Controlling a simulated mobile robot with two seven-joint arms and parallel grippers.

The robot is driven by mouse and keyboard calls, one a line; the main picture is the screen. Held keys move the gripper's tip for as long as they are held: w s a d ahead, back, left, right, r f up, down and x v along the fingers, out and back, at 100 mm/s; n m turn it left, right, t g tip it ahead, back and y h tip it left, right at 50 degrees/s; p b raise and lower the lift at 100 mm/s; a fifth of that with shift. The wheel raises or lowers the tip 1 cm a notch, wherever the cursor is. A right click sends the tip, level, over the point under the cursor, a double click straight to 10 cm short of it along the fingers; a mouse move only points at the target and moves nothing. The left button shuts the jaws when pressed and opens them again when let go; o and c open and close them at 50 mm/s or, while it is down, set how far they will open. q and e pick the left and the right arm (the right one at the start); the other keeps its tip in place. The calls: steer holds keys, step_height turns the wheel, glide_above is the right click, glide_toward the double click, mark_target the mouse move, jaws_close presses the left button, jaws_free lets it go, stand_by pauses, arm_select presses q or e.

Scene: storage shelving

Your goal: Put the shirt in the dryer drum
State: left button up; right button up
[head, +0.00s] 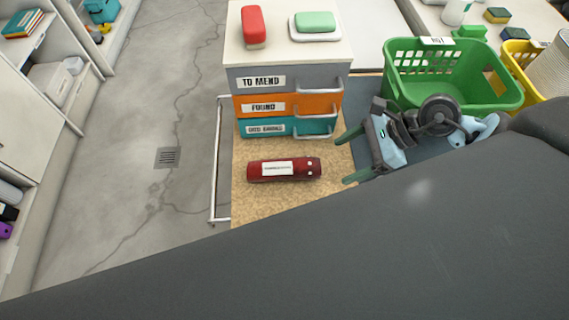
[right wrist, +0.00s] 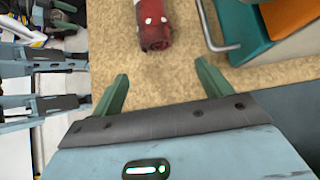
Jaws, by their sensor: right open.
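A dark red, roll-shaped thing (head: 258,170) with a white label and white dots at its right end lies on the tan speckled board. I cannot tell whether it is the shirt. Its dotted end also shows in the right wrist view (right wrist: 155,30). My right gripper (head: 339,162) is open and empty, just right of that end, with its green fingers pointing toward it. In the right wrist view the fingers (right wrist: 161,72) are apart, with only bare board between them. No dryer drum shows. My left gripper is not in view.
A stack of labelled drawers (head: 288,79) with protruding handles stands behind the red thing, a red bar (head: 253,27) and a soap dish (head: 315,37) on top. A green basket (head: 440,97) stands at right. A metal rail (head: 217,165) runs along the board's left. Floor at left is clear.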

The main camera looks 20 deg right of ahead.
mark_target(292, 163)
steer(key=w+a, duration=0.1)
steer(key=a, duration=0.1)
steer(key=a+p, duration=0.1)
steer(key=a, duration=0.2)
steer(key=w+a, duration=0.1)
steer(key=a, duration=0.2)
steer(key=shift+w+a+r+p, duration=0.1)
steer(key=shift+w+a+p, duration=0.05)
steer(key=shift+w+p, duration=0.2)
steer(key=shift+w+a+r+p, duration=0.1)
steer(key=shift+w+a+p, duration=0.1)
steer(key=shift+a, duration=0.45)
steer(key=shift+w+a+r+p, duration=0.1)
steer(key=shift+w+a, duration=0.05)
steer(key=shift+a, duration=0.45)
steer(key=shift+x, duration=1.2)
steer(key=shift+f, duration=0.5)
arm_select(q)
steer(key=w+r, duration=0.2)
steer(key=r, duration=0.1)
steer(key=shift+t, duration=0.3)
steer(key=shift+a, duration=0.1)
arm_select(e)
steer(key=c, duration=1.2)
